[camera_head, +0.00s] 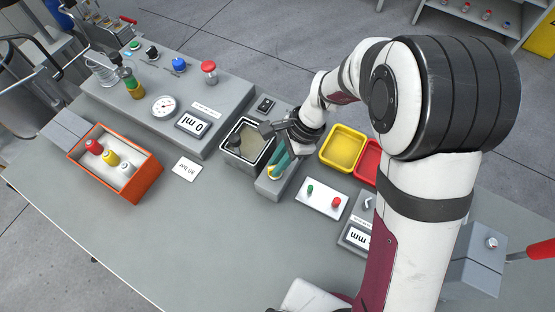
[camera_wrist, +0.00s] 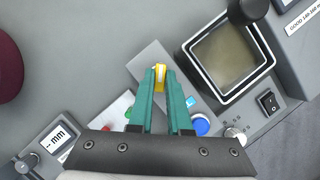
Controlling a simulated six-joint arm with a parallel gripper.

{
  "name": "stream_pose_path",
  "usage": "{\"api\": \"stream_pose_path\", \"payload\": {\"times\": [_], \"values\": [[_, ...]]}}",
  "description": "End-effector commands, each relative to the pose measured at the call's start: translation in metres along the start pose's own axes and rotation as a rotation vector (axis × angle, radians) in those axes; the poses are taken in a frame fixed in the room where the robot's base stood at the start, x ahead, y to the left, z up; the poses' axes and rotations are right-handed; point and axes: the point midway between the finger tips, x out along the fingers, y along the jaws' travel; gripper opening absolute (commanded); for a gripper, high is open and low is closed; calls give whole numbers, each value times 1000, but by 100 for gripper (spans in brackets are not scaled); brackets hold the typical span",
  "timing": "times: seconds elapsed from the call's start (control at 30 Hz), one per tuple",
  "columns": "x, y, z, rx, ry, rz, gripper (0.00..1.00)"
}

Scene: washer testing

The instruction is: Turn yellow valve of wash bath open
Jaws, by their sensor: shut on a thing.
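The yellow valve (camera_wrist: 160,76) is between the teal fingertips of my gripper (camera_wrist: 159,82) in the wrist view. The fingers close on it from both sides, and only its yellow and white end shows. In the head view my gripper (camera_head: 278,162) reaches down at a grey block beside the wash bath, and the fingers hide most of the valve. The wash bath (camera_head: 260,128) is a square basin with a white rim and murky liquid. It also shows at the upper right of the wrist view (camera_wrist: 204,82).
A blue knob (camera_wrist: 201,124) and a black switch (camera_wrist: 269,101) are near the bath. A yellow tray (camera_head: 343,147) and a white panel with green and red buttons (camera_head: 322,198) stand right of my gripper. An orange box (camera_head: 147,186) is at left. The front table is clear.

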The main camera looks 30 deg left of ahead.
Motion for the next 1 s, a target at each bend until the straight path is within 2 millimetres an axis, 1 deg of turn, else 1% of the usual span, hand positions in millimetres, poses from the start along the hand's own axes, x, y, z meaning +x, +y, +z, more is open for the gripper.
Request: {"api": "stream_pose_path", "payload": {"times": [0.3, 0.6, 0.8, 1.0], "values": [[-1, 2, 0, 275, 0, -115, 0], [0, 3, 1, 513, 0, -214, 0], [0, 4, 1, 631, 0, -263, 0], [0, 4, 2, 708, 0, -294, 0]]}}
